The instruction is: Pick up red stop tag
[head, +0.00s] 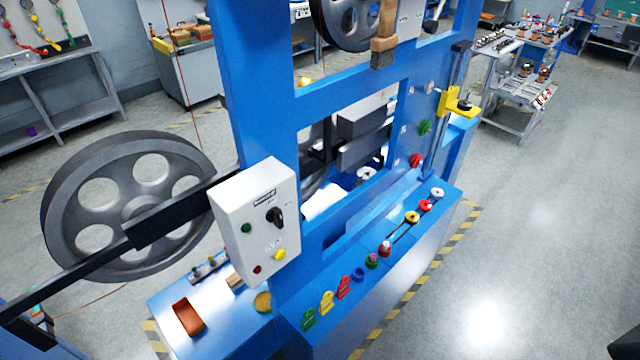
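A red tag (343,287) lies on the sloping front ledge of the blue machine (262,95). It is in a row with a yellow tag (326,303) and a green tag (308,318) to its lower left. I cannot read any lettering on it. A blue ring-shaped piece (358,273) is just to its upper right. Nothing is touching the red tag from above. Neither of my grippers can be made out in the head view.
Several round coloured parts, including a yellow one (411,217), continue up the ledge. A white control box (257,222) juts out left of the tags. A large grey pulley wheel (62,200) stands at left. The floor (520,230) on the right is clear. A dark shape cuts the bottom right corner.

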